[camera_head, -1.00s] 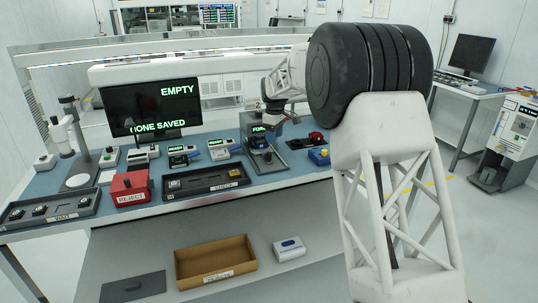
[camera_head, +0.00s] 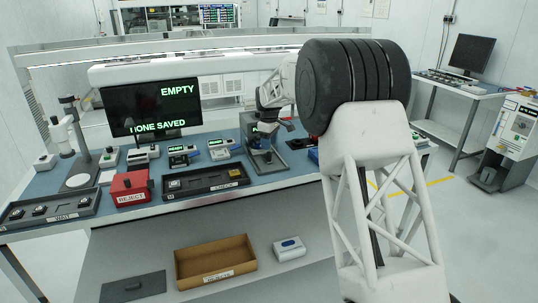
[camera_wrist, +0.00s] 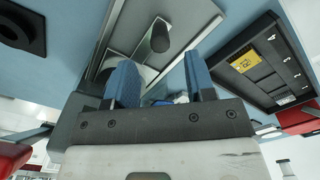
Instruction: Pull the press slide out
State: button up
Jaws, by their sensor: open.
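The press (camera_head: 256,141) stands on the blue bench right of centre, its grey base reaching toward the front edge. In the wrist view, a metal plate that looks like its slide (camera_wrist: 127,42) lies ahead, with a dark rounded knob or handle (camera_wrist: 161,36) standing on it. My gripper (camera_wrist: 161,84) is open, its two blue fingers apart with nothing held between them. The knob shows just beyond the gap, apart from the fingers. In the head view my wrist hangs over the press and hides its upper part.
A black tray (camera_head: 166,196) with a yellow piece lies left of the press, and also shows in the wrist view (camera_wrist: 282,97). The red REJECT box (camera_head: 131,197) is further left.

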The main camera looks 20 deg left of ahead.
aim_at(269, 152)
jog(key=shift+f, duration=2.8)
jog(key=shift+c, duration=0.5)
grip_shut()
